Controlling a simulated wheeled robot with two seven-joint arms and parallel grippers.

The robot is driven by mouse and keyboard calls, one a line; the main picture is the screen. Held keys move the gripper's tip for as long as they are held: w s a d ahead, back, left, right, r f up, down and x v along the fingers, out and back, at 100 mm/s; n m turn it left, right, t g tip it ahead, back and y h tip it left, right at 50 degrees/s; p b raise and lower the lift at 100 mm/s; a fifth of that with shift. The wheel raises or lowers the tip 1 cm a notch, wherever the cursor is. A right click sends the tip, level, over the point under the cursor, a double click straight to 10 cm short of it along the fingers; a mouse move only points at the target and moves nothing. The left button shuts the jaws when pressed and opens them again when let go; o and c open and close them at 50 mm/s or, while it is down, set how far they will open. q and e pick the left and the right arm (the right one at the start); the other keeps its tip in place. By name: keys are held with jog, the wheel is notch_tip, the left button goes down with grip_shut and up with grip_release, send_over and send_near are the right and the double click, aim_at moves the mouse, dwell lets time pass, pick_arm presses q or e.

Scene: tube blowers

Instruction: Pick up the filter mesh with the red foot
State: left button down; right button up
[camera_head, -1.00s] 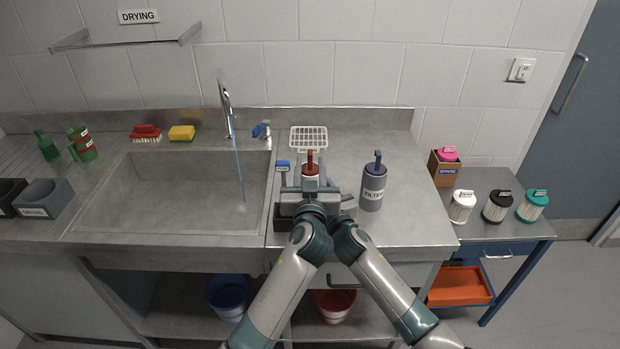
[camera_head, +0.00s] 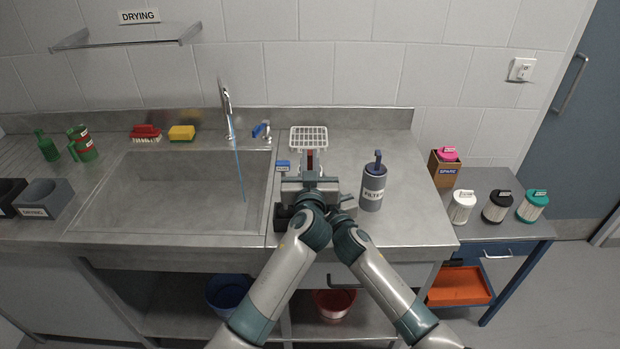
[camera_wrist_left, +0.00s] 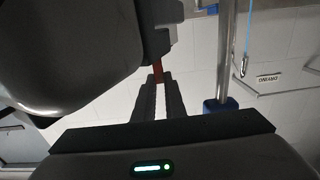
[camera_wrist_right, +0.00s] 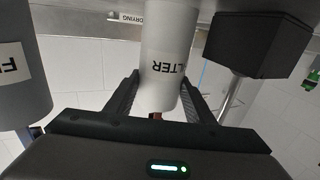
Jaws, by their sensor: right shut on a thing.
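No filter mesh with a red foot shows clearly in any view. My right gripper (camera_wrist_right: 160,82) is shut on a white canister (camera_wrist_right: 168,50) labelled FILTER, seen upside down in the right wrist view, with a bit of red at its top end. My left gripper (camera_head: 310,160) is over the canister, its fingers on either side of a slim red piece (camera_head: 310,156). In the left wrist view the red piece (camera_wrist_left: 158,72) is at the fingertips, with a narrow gap between the fingers. In the head view my left gripper hides most of the canister and my right gripper.
A grey FILTER canister (camera_head: 373,186) stands close on the right. A white rack (camera_head: 308,137) lies behind. The sink (camera_head: 170,190) is left, its tap running. White (camera_head: 461,207), black (camera_head: 496,207) and teal (camera_head: 531,206) filters stand on the side table by a SPARE box (camera_head: 443,170).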

pick_arm(q)
jog(key=shift+r, duration=0.1)
notch_tip(320, 180, up, 10)
dwell(0.8)
pick_arm(e)
jog(key=o, duration=1.2)
jog(key=shift+s, duration=0.1)
jog(key=v, duration=1.2)
jog(key=shift+f, duration=0.1)
